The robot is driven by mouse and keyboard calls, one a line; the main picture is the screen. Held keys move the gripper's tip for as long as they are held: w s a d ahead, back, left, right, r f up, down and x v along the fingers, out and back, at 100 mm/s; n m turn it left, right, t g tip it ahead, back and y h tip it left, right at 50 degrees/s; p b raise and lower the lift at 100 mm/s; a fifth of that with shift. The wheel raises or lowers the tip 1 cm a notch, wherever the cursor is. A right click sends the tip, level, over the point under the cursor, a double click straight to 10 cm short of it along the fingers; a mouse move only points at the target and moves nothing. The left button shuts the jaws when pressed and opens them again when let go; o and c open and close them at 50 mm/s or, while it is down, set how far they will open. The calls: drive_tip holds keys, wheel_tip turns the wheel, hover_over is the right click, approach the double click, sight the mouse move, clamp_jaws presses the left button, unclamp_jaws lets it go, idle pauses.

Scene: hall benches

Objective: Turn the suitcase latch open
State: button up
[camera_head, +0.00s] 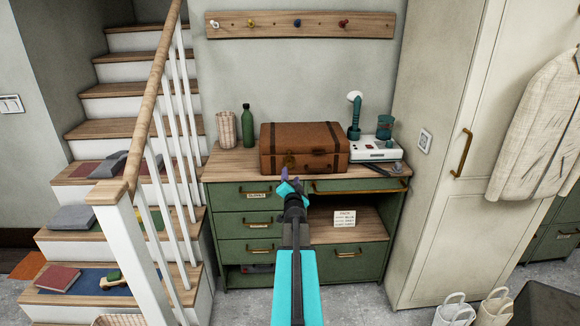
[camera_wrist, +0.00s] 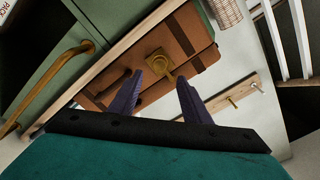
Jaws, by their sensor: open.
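The brown suitcase (camera_head: 325,138) with darker straps lies flat on top of the green cabinet, its front facing me. Its brass latch (camera_head: 290,160) is on the front, small and dim in the head view. The latch (camera_wrist: 160,64) shows clearly in the wrist view, as a plate with a raised turning piece on the suitcase (camera_wrist: 188,28). My gripper (camera_head: 285,175) is in front of the suitcase, just below the latch. In the wrist view my gripper (camera_wrist: 160,82) has its purple fingers apart and empty, with the latch beyond the gap between their tips. I cannot tell whether they touch anything.
The green cabinet (camera_head: 235,223) has drawers with brass handles and an open shelf. A green bottle (camera_head: 248,127) and a woven cup (camera_head: 227,130) stand left of the suitcase. A white device (camera_head: 375,150) stands right. A peg rail (camera_head: 300,25) hangs above. Stairs rise left.

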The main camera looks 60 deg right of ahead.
sight(290, 166)
drive_tip(key=shift+p+x, duration=1.05)
drive_tip(key=shift+x, duration=3.5)
drive_tip(key=c, duration=1)
drive_tip(key=shift+d, duration=0.2)
drive_tip(key=shift+c, duration=0.3)
drive_tip(key=shift+a, duration=0.15)
